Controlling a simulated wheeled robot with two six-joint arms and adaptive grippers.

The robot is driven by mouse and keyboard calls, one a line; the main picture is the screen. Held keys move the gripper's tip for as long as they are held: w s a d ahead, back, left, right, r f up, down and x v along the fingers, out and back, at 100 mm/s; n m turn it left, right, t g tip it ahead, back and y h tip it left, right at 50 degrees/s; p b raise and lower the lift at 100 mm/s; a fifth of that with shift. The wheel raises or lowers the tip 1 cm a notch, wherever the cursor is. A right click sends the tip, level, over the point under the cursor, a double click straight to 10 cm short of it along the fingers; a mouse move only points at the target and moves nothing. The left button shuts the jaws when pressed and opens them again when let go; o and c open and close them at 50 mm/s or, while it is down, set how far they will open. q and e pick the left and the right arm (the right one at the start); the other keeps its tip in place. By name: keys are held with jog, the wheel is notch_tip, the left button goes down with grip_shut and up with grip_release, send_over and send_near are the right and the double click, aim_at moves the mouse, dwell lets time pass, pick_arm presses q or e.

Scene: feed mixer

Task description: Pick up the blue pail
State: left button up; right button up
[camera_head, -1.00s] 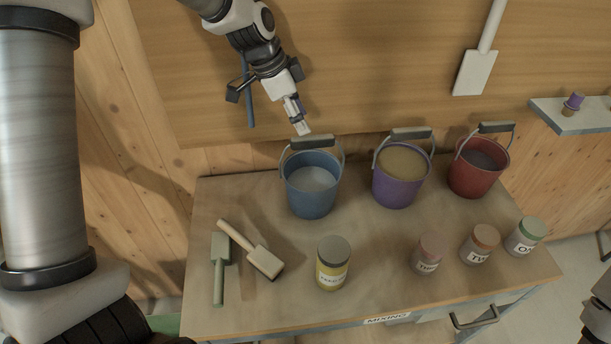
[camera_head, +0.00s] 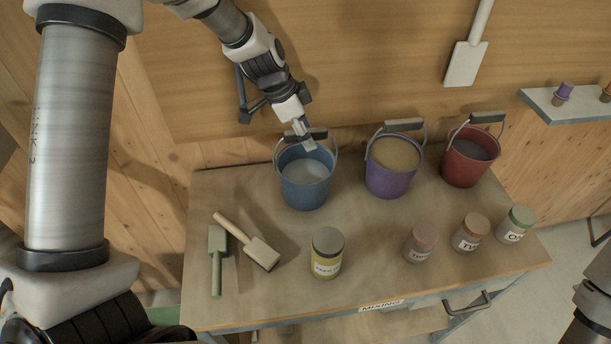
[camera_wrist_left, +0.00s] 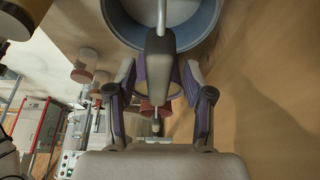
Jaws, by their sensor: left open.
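The blue pail (camera_head: 304,194) stands upright on the table at the back left, with pale contents inside. Its dark handle grip (camera_head: 318,134) is raised above the far side of the rim. My left gripper (camera_head: 304,142) is at this grip, coming down from the back. In the left wrist view the pail's blue rim (camera_wrist_left: 114,22) is at the top, and the handle grip (camera_wrist_left: 160,66) lies between the two spread fingers of my open left gripper (camera_wrist_left: 158,82). A gap shows on both sides of it. My right gripper is out of view.
A purple pail (camera_head: 388,182) and a red pail (camera_head: 465,168) stand to the right on the table (camera_head: 375,255). In front are a yellow jar (camera_head: 327,258), several small labelled jars and two scoops (camera_head: 262,252). A wooden wall (camera_head: 380,60) rises close behind the pails.

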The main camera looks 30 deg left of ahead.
pick_arm(q)
jog(key=shift+d+f, duration=0.1)
dwell(0.4)
grip_shut()
